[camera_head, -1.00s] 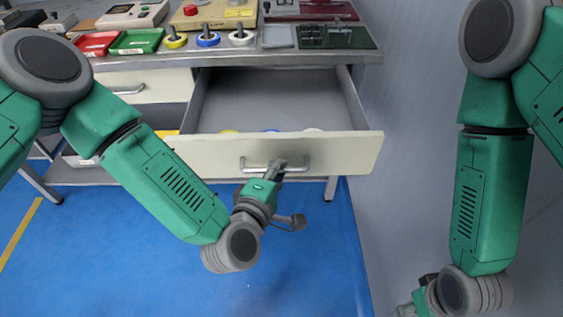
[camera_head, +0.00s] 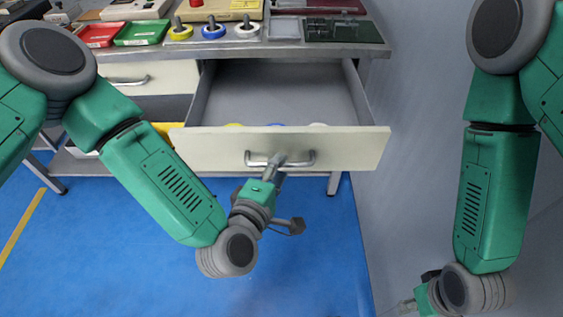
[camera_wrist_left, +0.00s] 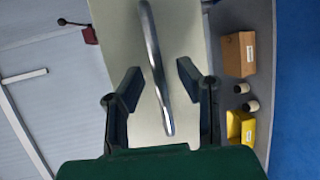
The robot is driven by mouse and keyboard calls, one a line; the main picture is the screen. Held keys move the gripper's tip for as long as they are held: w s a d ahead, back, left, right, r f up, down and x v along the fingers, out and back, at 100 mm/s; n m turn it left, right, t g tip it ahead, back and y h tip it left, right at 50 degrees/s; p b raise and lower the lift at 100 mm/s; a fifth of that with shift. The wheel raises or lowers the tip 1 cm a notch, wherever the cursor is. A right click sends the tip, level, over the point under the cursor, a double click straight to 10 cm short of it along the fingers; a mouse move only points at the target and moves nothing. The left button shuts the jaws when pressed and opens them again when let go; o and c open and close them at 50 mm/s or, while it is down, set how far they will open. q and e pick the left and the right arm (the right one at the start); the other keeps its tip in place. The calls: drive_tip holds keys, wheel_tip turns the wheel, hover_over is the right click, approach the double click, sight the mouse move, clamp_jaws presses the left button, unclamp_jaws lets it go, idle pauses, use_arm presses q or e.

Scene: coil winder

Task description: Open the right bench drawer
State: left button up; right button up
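The right bench drawer (camera_head: 280,149) is pulled far out, showing its grey inside. Its metal bar handle (camera_head: 308,160) is on the cream front. My left gripper (camera_head: 277,160) is at the handle. In the left wrist view the two fingers of the left gripper (camera_wrist_left: 158,84) are apart, with the handle (camera_wrist_left: 152,50) between them and a gap visible on both sides. My right gripper (camera_head: 408,306) is low at the right, near the grey wall, mostly cut off by the frame edge; its fingers are unclear.
The bench top (camera_head: 240,50) carries a red tray (camera_head: 98,35), a green tray (camera_head: 141,33), and yellow, blue and white spools. Yellow, blue and white tops show just behind the drawer front. The left drawer (camera_head: 150,79) looks shut. A grey wall (camera_head: 420,150) stands close at the right. Blue floor is clear in front.

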use_arm(q)
drive_tip(key=v, duration=1)
drive_tip(key=shift+a, duration=0.25)
drive_tip(key=shift+w+d+f, duration=0.1)
drive_tip(key=shift+f, duration=0.05)
